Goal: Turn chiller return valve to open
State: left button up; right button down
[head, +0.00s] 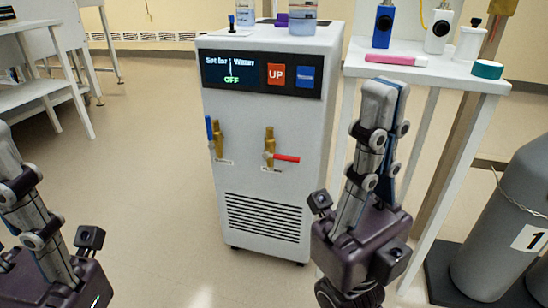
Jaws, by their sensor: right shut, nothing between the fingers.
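The white chiller (262,190) stands in the middle, its display reading OFF. Two brass valves are on its front. The left valve (218,140) has a blue handle (209,129) standing upright. The right valve (269,145) has a red handle (287,158) lying level and pointing right. Small labels sit under both, too small to read, so I cannot tell which is the return. My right gripper (384,88) is shut and empty, pointing up, right of the chiller and apart from the valves. My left gripper (8,150) is at the left edge, partly cut off; its jaw state is unclear.
A white table (420,75) at the right holds a pink marker (390,59), green tape (487,69) and small devices. A grey gas cylinder (500,225) stands at the lower right. A white bench (40,90) is at the left. The floor before the chiller is clear.

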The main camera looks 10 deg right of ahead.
aim_at(266, 155)
jog(key=l+u, duration=0.2)
jog(key=l, duration=0.4)
jog(key=i+l+u, duration=0.15)
jog(key=l+u, duration=0.15)
jog(key=l, duration=0.45)
jog(key=l+u, duration=0.3)
jog(key=l, duration=0.4)
